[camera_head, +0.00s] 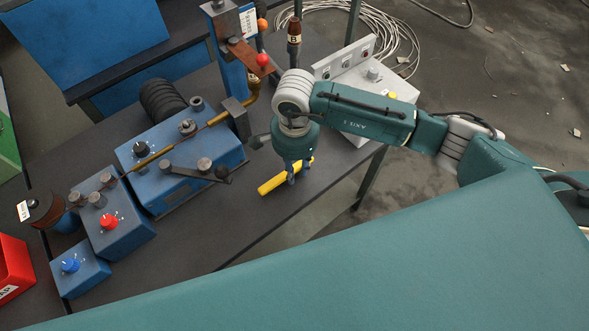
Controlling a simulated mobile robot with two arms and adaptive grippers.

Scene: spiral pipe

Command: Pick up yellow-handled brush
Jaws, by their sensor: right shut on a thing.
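The yellow-handled brush (270,185) shows as a yellow bar slanting from lower left to upper right, over the dark tabletop near its front right edge. Its bristles are not clearly visible. My right gripper (292,176) points down from the right arm and is shut on the yellow handle around its middle. The fingers and wrist hide part of the handle. I cannot tell whether the brush touches the table or is slightly above it. My left gripper is not in view.
Left of the gripper stands a blue machine (180,150) with a lever and knobs. Blue control boxes (115,225) and a red bin (12,270) are farther left. A grey button panel (375,95) is behind my right arm. The tabletop (220,230) in front is clear.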

